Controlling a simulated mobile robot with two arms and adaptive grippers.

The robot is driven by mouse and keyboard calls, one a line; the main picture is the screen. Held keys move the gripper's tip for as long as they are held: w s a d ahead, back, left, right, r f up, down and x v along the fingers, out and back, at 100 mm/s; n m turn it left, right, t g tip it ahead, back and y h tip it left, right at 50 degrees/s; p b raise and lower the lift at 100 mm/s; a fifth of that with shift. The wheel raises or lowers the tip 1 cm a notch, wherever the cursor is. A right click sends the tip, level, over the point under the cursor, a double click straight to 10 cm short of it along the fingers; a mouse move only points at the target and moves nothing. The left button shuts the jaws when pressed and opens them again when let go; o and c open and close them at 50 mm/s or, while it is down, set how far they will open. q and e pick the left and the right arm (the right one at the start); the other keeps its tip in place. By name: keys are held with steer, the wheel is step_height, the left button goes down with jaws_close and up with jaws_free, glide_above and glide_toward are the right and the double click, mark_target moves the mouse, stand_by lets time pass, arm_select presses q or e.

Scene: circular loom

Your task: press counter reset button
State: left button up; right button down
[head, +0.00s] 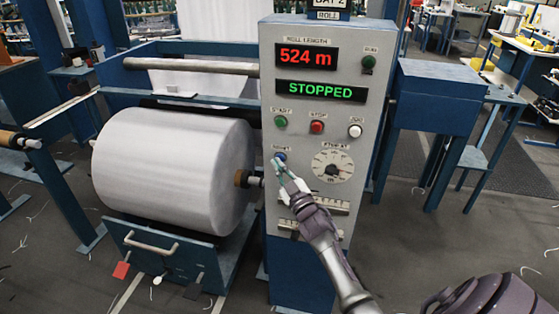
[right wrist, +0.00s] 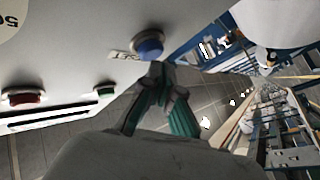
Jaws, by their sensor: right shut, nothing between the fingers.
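The blue reset button (head: 280,156) sits on the grey control panel (head: 375,100), below the green start button. In the right wrist view the blue button (right wrist: 148,44) stands out from the panel, beside a partly hidden label ending in "SET". My right gripper (head: 279,165) is shut and empty, its fingertips just below the blue button in the head view. In the right wrist view the fingertips (right wrist: 158,72) are very close to the button; I cannot tell whether they touch it. The counter display (head: 306,57) reads 524 m. My left gripper is not in view.
A green button (head: 280,122), a red button (head: 317,127) and a white button (head: 355,131) sit above a dial (head: 332,166). The status display (head: 320,91) reads STOPPED. A large white roll (head: 170,170) stands left of the panel, close to my right gripper.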

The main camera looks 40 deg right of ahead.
steer(key=shift+w+d, duration=0.35)
steer(key=shift+d, duration=0.05)
stand_by(0.9)
stand_by(0.4)
steer(key=shift+s+a, duration=0.6)
steer(key=shift+a, duration=0.1)
steer(key=shift+p, duration=0.3)
steer(key=s+a+p, duration=0.1)
steer(key=s+a, duration=0.2)
steer(key=shift+s+a+p, duration=0.1)
steer(key=shift+a+p, duration=0.3)
stand_by(0.4)
